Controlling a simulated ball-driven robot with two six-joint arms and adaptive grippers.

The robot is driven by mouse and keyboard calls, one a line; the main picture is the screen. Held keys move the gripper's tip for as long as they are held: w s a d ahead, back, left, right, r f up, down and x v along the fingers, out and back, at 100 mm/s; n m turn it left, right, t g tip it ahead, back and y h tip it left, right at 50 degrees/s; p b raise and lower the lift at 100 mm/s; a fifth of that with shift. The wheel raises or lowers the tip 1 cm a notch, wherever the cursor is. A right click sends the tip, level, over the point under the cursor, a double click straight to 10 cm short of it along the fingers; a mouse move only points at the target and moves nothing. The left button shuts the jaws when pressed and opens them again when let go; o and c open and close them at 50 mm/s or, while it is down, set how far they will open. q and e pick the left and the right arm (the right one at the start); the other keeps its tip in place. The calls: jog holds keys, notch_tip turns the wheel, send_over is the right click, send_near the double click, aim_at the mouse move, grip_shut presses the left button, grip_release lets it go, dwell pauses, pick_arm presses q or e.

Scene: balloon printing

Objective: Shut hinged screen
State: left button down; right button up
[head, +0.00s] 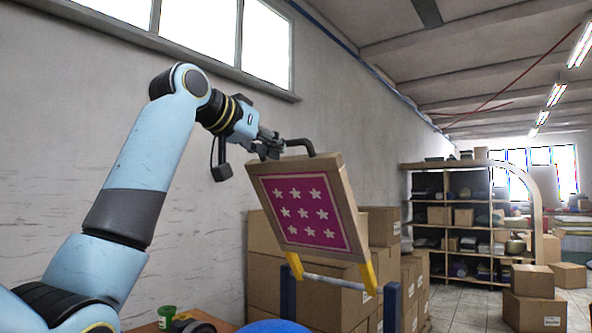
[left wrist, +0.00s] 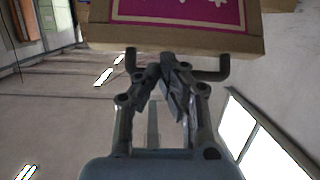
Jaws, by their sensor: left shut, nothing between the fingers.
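The hinged screen (head: 302,212) is a wooden frame with a magenta panel of white stars. It stands raised and tilted, held at its lower edge by yellow arms (head: 368,278) on a blue stand (head: 391,305). A dark handle (head: 301,144) sticks out from its top edge. My left gripper (head: 275,149) is shut and empty close to this handle. In the left wrist view, the fingertips (left wrist: 168,62) are together beside the handle (left wrist: 224,66) and the frame edge (left wrist: 170,40); I cannot tell whether they touch. My right gripper is not in view.
A blue rounded thing (head: 273,327) shows at the bottom edge below the screen. A green cup (head: 166,316) stands on a wooden surface at the lower left. Cardboard boxes (head: 381,226) are stacked behind the screen. A shelf (head: 456,187) stands at the back right.

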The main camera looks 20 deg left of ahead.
pick_arm(q)
notch_tip(320, 180, up, 9)
jog(key=s+t+h, duration=0.1)
jog(key=shift+m, duration=0.4)
jog(key=p+x, duration=0.1)
jog(key=x, duration=0.2)
jog(key=p+x, duration=0.2)
jog(key=x, duration=0.1)
jog(key=p+x, duration=0.1)
jog(key=x, duration=0.2)
jog(key=shift+d+p, duration=0.3)
jog(key=shift+p, duration=0.05)
jog(key=shift+s+a+f+p, duration=0.2)
jog(key=shift+s+f+p, duration=0.25)
jog(key=shift+f, duration=0.25)
jog(key=shift+s+a+f+p, duration=0.2)
jog(key=shift+s+f+p, duration=0.25)
jog(key=shift+f, duration=0.2)
jog(key=shift+s+f, duration=0.25)
jog(key=shift+w+f, duration=0.1)
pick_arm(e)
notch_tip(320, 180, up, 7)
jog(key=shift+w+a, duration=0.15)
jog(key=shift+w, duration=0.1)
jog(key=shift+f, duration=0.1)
